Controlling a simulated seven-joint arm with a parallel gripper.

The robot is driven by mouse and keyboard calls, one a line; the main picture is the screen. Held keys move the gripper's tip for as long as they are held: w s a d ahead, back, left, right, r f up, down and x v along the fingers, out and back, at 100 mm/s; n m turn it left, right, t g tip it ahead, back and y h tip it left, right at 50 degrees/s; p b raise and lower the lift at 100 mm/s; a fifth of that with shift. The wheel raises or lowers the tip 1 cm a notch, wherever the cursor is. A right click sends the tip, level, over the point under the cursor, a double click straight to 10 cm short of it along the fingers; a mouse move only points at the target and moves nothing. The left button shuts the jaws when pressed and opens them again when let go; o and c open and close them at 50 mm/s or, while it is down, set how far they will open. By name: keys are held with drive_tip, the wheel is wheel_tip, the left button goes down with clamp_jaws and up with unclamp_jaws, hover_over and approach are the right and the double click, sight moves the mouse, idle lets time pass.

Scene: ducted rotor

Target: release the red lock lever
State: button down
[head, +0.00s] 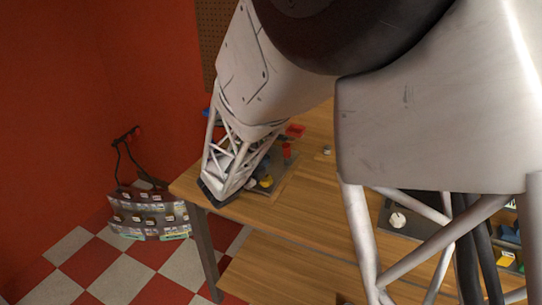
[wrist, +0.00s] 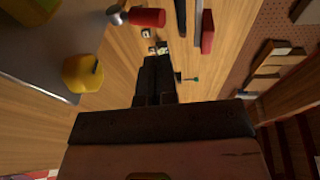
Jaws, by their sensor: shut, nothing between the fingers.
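In the wrist view, my gripper (wrist: 155,78) shows as two dark fingers pressed together, with nothing between them. A red cylindrical grip (wrist: 147,17) with a metal ball-like end lies beyond the fingertips, up and to the left, apart from them. It may be the red lock lever, but I cannot tell for sure. A yellow rounded knob (wrist: 82,72) sits on a grey plate (wrist: 40,62) left of the fingers. In the head view, a small upright red part (head: 287,150) shows behind my arm, near a yellow part (head: 266,181). My arm hides most of the fixture there.
The wooden bench (head: 310,200) has bare room right of the fixture. A red tray (head: 295,130) lies behind it. A rack (head: 147,212) stands left of the bench.

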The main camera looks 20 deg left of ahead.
drive_tip(key=shift+v, duration=2.55)
drive_tip(key=shift+r, duration=0.15)
drive_tip(key=shift+s+d+f+g, duration=0.15)
drive_tip(key=shift+s+f+g, duration=0.05)
drive_tip(key=shift+f+g, duration=0.2)
drive_tip(key=shift+w, duration=0.15)
approach(284, 148)
drive_tip(key=x, duration=0.2)
drive_tip(key=f+x, duration=0.1)
drive_tip(key=x, duration=0.2)
drive_tip(key=shift+w, duration=0.15)
drive_tip(key=shift+w+d+r, duration=0.1)
drive_tip(key=shift+w+d, duration=0.1)
drive_tip(key=shift+w, duration=0.7)
